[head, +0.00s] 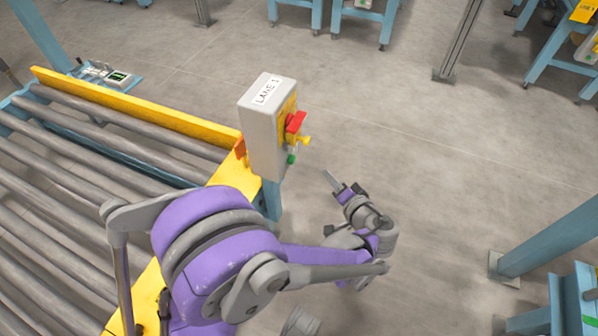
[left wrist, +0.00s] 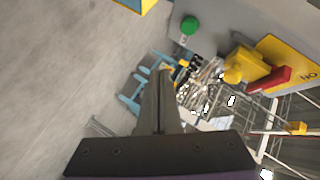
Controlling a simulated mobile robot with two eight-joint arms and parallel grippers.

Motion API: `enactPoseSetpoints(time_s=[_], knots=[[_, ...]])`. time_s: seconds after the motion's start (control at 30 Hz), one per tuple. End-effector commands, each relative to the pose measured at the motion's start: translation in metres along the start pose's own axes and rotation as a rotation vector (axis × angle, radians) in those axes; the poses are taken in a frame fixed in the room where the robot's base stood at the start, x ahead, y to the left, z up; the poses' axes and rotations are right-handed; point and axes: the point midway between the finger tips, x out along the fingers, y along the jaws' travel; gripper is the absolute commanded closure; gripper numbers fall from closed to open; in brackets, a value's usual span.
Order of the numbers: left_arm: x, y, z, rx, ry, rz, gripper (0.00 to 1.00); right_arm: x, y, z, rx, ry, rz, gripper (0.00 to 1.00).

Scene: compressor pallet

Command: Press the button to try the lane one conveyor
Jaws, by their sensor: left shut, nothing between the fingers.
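A grey control box (head: 266,125) labelled LANE 1 stands at the corner of the roller conveyor (head: 95,180). Its right face carries a red part (head: 296,122), a yellow part (head: 305,141) and a green button (head: 291,159) lowest. My left gripper (head: 327,174) is shut and empty, to the right of the box and apart from it, with its tips pointing towards the box. In the left wrist view, the green button (left wrist: 189,25) is beyond the shut fingers (left wrist: 164,72), above and right of their tips. The red part (left wrist: 270,80) and yellow part (left wrist: 245,66) are further right. My right gripper is not in view.
A yellow rail (head: 135,108) edges the conveyor's far side, with a small device (head: 117,77) behind it. Blue posts and benches (head: 372,14) stand at the back and right. The grey floor right of the box is clear.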

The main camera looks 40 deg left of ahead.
Motion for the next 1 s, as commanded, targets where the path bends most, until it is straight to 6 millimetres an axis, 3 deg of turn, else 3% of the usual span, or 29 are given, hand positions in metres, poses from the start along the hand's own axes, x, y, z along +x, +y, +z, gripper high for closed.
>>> enactPoseSetpoints(time_s=[0.03, 0.1, 0.53, 0.77, 1.0], knots=[[0.004, 0.015, -0.003, -0.005, 0.026, -0.029, 1.0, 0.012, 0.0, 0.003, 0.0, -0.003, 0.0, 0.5], [0.004, 0.021, -0.007, -0.014, 0.05, -0.063, 1.0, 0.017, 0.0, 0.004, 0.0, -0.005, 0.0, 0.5], [0.004, 0.022, -0.012, -0.022, 0.071, -0.09, 1.0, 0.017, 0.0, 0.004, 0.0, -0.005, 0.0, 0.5], [0.014, 0.013, -0.004, -0.022, 0.069, -0.09, 1.0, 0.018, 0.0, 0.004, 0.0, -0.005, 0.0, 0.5], [0.038, -0.007, 0.013, -0.022, 0.067, -0.091, 1.0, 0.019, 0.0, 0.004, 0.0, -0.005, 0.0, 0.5]])
